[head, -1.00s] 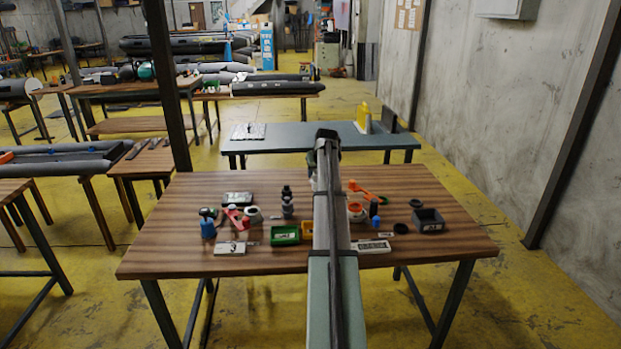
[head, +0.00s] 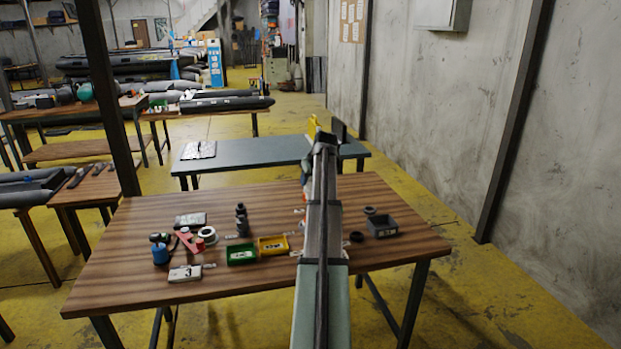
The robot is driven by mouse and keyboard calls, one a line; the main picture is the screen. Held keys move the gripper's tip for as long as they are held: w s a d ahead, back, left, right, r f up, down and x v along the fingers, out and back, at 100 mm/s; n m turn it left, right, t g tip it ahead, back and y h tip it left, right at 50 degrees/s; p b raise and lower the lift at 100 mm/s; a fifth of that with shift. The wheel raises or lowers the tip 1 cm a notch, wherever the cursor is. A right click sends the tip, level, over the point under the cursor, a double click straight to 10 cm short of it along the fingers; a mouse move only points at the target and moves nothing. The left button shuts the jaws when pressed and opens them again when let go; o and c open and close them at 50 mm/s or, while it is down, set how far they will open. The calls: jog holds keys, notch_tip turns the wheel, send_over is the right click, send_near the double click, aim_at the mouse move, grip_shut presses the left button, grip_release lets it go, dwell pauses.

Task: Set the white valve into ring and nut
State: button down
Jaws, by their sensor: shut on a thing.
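I cannot make out the white valve in the head view. My arm runs up the middle and covers the part of the wooden table (head: 150,225) behind it. My gripper is hidden behind the arm, so neither its fingers nor anything in them shows. A black ring (head: 356,237) lies just right of the arm, and a dark grey ring (head: 369,211) lies farther back. A pale round ring-shaped piece (head: 208,235) lies left of the arm. I cannot tell which of these, if any, is the task's ring or nut.
A green bin (head: 241,255), a yellow bin (head: 272,246) and a dark grey bin (head: 382,227) stand on the table. Dark stacked fittings (head: 242,222), a blue bottle (head: 160,254) and a white number plate (head: 185,273) are at left. The front right of the tabletop is clear.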

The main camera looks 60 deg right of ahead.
aim_at(310, 188)
jog(key=shift+f, duration=5.35)
jog(key=shift+f, duration=0.55)
jog(key=shift+c, duration=0.2)
grip_release()
jog(key=shift+r, duration=0.1)
jog(key=shift+r, duration=3.9)
